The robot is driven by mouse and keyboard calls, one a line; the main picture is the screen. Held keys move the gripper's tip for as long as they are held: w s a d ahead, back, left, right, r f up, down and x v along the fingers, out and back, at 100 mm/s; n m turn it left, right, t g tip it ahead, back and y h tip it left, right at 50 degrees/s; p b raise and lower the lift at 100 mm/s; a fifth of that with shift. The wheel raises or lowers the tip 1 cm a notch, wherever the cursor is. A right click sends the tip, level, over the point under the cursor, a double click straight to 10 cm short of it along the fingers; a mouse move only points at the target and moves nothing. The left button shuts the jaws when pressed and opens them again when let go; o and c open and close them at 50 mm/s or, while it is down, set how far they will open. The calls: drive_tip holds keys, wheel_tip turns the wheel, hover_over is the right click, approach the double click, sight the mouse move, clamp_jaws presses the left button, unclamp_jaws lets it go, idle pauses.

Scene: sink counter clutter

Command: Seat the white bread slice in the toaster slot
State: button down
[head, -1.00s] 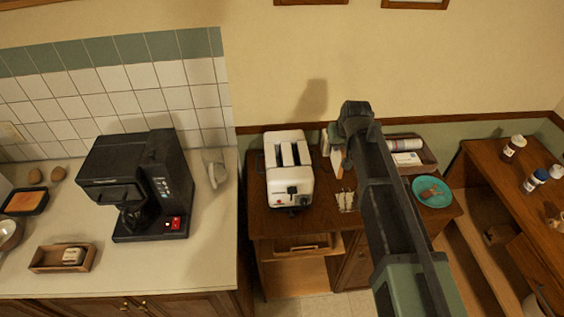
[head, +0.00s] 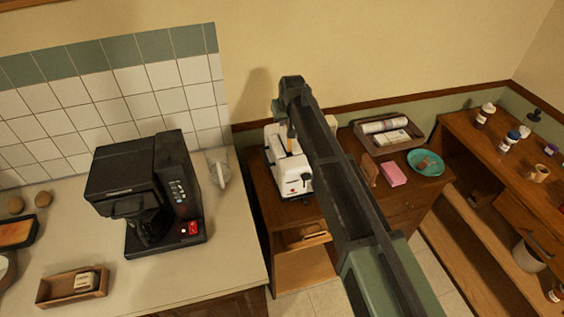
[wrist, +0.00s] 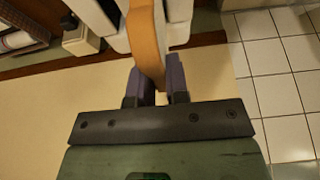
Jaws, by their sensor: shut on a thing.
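The white two-slot toaster (head: 291,178) stands on the brown cabinet in the head view, partly hidden by my arm. My gripper (wrist: 160,75) is shut on the bread slice (wrist: 144,40), which shows its tan-brown crust edge-on between the two dark purple fingers. In the head view a thin strip of the bread slice (head: 291,138) shows under my gripper, over the toaster's top. White toaster parts (wrist: 96,16) lie on both sides of the slice in the wrist view. Whether its lower edge is inside a slot is hidden.
A black coffee maker (head: 150,195) stands on the counter at left. Right of the toaster are a tray (head: 413,143) with a white roll, a pink block (head: 393,174) and a teal plate (head: 446,171). The wall is close behind.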

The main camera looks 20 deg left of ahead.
sight(284, 137)
drive_tip(key=shift+w+a+f, duration=0.1)
drive_tip(key=shift+w, duration=0.15)
wheel_tip(284, 137, down, 8)
drive_tip(key=b, duration=0.8)
drive_tip(key=shift+s+f+b, duration=0.1)
drive_tip(key=shift+f+b, duration=0.15)
drive_tip(key=shift+b, duration=0.05)
drive_tip(key=shift+r+p, duration=0.3)
drive_tip(key=shift+f, duration=0.25)
drive_tip(key=c, duration=1.2)
unclamp_jaws()
drive_tip(key=shift+r, duration=0.3)
drive_tip(key=shift+o, duration=0.5)
drive_tip(key=p+v, duration=1.1)
drive_tip(key=v, duration=0.1)
drive_tip(key=shift+r, duration=0.1)
drive_tip(key=s+d+f+m+g+h, duration=0.15)
drive_tip(key=s+d, duration=0.25)
drive_tip(key=d, duration=0.7)
drive_tip(key=s+d+m, duration=0.2)
drive_tip(key=s+d, duration=0.1)
drive_tip(key=d, duration=0.9)
drive_tip(key=s+d+m+g+h, duration=0.15)
drive_tip(key=s+d+m, duration=0.25)
drive_tip(key=s+d, duration=1.5)
wheel_tip(284, 137, down, 16)
drive_tip(key=w+b, duration=0.1)
drive_tip(key=b, duration=1.5)
drive_tip(key=shift+w+d+g, duration=0.25)
drive_tip(key=shift+d+g, duration=0.05)
